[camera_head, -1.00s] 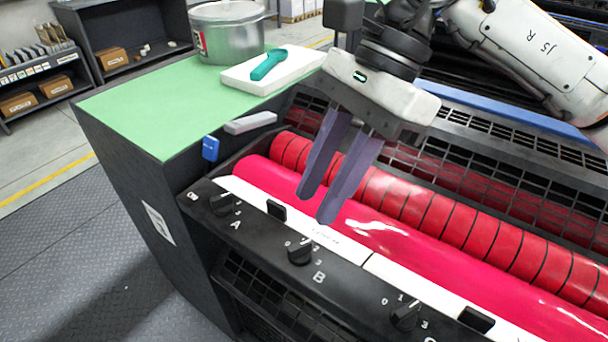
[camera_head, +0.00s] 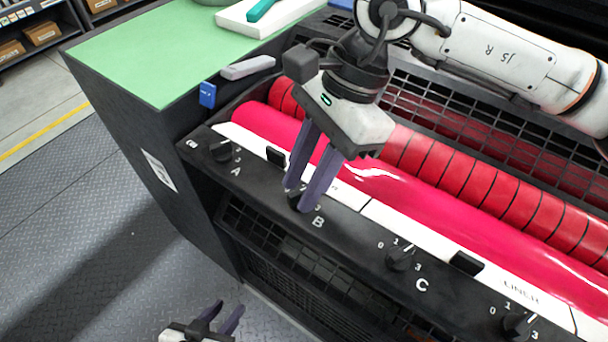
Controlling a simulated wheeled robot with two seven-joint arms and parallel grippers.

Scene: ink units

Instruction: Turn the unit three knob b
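The black knob B (camera_head: 295,201) sits on the dark front rail (camera_head: 350,230), above its white letter B. It is mostly hidden by the fingers of my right gripper (camera_head: 297,197). That gripper points down with its two purple fingertips apart, one on each side of the knob. I cannot tell whether the fingers touch it. The knob's pointer direction is hidden. My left gripper (camera_head: 227,312) is at the bottom edge, low over the floor, with its fingers apart and empty.
Knob A (camera_head: 222,151) is to the left on the rail; knob C (camera_head: 400,259) and another knob (camera_head: 519,326) are to the right. A glossy red roller (camera_head: 390,190) lies behind the rail. A green-topped cabinet (camera_head: 150,60) stands at the left, with a blue tab (camera_head: 207,95) near its corner.

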